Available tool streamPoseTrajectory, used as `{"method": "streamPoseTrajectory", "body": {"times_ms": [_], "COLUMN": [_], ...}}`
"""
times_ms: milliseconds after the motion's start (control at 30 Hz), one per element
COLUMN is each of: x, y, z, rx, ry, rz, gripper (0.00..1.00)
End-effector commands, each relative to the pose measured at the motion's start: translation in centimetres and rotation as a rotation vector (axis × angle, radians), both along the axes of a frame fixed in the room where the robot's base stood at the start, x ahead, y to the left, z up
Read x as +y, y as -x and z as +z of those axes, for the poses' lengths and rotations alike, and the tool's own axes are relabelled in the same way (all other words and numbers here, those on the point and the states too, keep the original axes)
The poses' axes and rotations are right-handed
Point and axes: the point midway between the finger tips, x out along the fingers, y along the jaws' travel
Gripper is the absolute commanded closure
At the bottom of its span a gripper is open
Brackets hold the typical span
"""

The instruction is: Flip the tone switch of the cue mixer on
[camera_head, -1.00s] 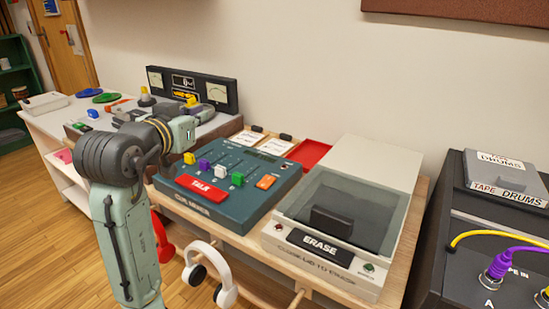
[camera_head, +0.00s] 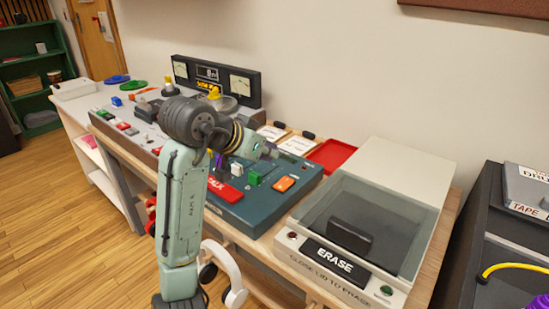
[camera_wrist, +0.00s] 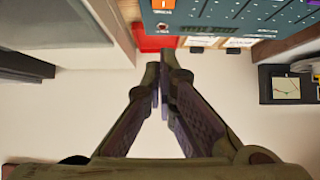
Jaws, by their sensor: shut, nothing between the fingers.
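The cue mixer (camera_head: 253,214) is a teal box on the wooden bench, with a red TALK bar (camera_head: 224,190), white and green fader caps (camera_head: 254,179) and an orange button (camera_head: 285,184). My arm hides its left part. My gripper (camera_head: 274,152) is over the mixer's back part, fingers together and empty. In the wrist view my gripper (camera_wrist: 160,80) shows shut against the pale wall. The mixer's panel (camera_wrist: 225,14) is at the top there, beyond the fingertips, with a small round fitting (camera_wrist: 162,27) near its corner. I cannot tell whether this is the tone switch or its state.
An eraser box with a clear lid (camera_head: 370,225) stands right of the mixer. A red tray (camera_head: 332,154) and paper cards (camera_head: 297,145) lie behind it. A meter unit (camera_head: 218,78) stands at the back left. White headphones (camera_head: 232,275) hang at the bench front.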

Motion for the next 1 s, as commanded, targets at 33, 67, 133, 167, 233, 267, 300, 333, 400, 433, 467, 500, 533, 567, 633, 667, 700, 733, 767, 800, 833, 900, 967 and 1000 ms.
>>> {"method": "streamPoseTrajectory", "body": {"times_ms": [33,67,133,167,233,267,300,333,400,433,467,500,533,567,633,667,700,733,767,800,833,900,967,1000], "x": [-0.5,-0.8,-1.5,-1.8,-2.5,-2.8,-3.2,-3.5,-4.1,-3.9,-3.9,-4.0,-4.0,-4.0,-4.1,-4.1,-4.1,-4.1,-4.1,-4.1,-4.1,-4.1,-4.1,-4.1], "y": [-0.5,-0.9,-1.8,-2.3,-3.3,-3.7,-4.2,-4.6,-5.4,-5.4,-5.4,-5.5,-5.5,-5.5,-5.6,-5.6,-5.7,-5.7,-5.7,-5.7,-5.7,-5.7,-5.7,-5.7], "z": [-0.6,-0.9,-1.8,-2.3,-3.2,-3.6,-4.1,-4.5,-5.3,-5.9,-6.5,-7.1,-7.4,-7.7,-8.4,-8.6,-8.8,-8.9,-9.0,-9.1,-9.1,-9.1,-9.1,-9.1], "rx": [0.004,0.005,0.006,0.005,0.004,0.004,0.005,0.005,0.004,0.004,0.004,0.003,0.003,0.003,0.002,0.002,0.001,0.0,-0.001,-0.001,-0.001,-0.002,-0.001,-0.001], "ry": [0.001,0.0,0.001,0.002,0.001,0.001,0.001,0.002,0.0,0.002,0.002,0.001,0.002,0.002,0.001,0.001,0.001,0.0,0.001,0.001,0.0,-0.001,0.0,0.0], "rz": [-0.003,-0.003,-0.003,-0.002,-0.003,-0.003,-0.003,-0.002,-0.002,0.0,0.0,0.001,0.002,0.001,-0.001,-0.001,0.0,0.0,0.0,0.0,0.001,0.0,-0.001,-0.001], "gripper": [1.0,1.0,1.0,1.0,1.0,1.0,1.0,1.0,1.0,1.0,1.0,1.0,1.0,1.0,1.0,1.0,1.0,1.0,1.0,1.0,1.0,1.0,1.0,1.0]}}
